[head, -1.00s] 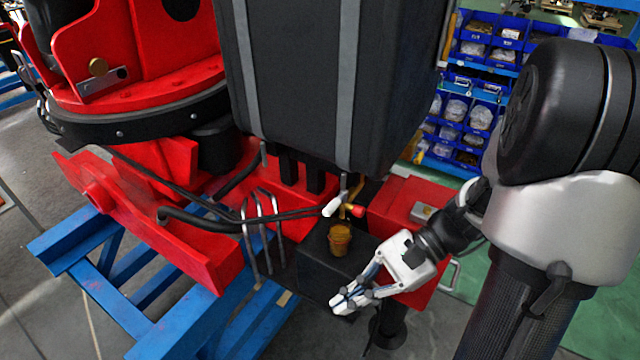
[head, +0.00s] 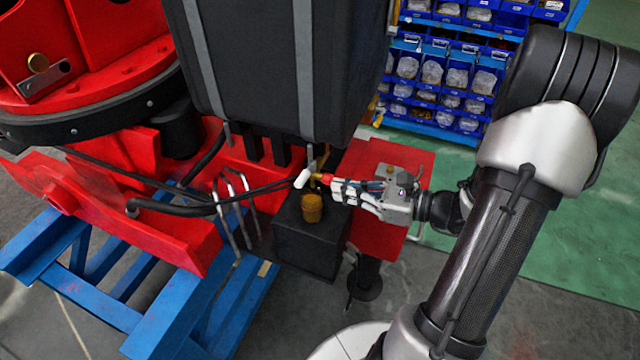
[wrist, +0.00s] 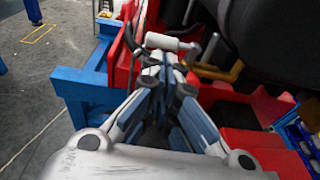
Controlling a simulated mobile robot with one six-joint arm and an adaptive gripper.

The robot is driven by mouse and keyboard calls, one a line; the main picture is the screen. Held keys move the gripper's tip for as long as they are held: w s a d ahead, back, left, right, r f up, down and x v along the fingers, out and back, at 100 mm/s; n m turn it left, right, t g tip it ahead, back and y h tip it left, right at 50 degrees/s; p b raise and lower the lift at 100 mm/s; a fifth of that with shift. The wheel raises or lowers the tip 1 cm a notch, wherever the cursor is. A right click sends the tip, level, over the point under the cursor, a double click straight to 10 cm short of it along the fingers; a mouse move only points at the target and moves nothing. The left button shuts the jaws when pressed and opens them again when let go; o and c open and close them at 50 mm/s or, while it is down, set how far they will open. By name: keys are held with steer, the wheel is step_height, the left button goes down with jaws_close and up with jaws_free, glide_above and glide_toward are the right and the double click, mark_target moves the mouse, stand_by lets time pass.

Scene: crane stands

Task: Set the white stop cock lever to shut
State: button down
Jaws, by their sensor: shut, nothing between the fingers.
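The white stop cock lever (head: 301,179) sits on a small valve below the black tank (head: 281,70). A red-tipped part (head: 325,178) is just to its right. In the wrist view the white lever (wrist: 169,42) lies crosswise just beyond my fingertips. My gripper (head: 336,189) is shut and empty, pointing left, with its tips close to the right side of the valve. I cannot tell whether the fingertips touch the lever. The wrist view also shows my closed fingers (wrist: 163,65).
A brass-coloured cap (head: 312,208) stands on a black box (head: 305,245) just below the lever. Curved metal bars (head: 236,205) and black hoses (head: 170,209) are to the left. A red block (head: 385,160) is behind my gripper. Blue shelves (head: 445,75) stand at the back.

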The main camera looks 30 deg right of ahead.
mark_target(306, 173)
steer(key=x, duration=0.6)
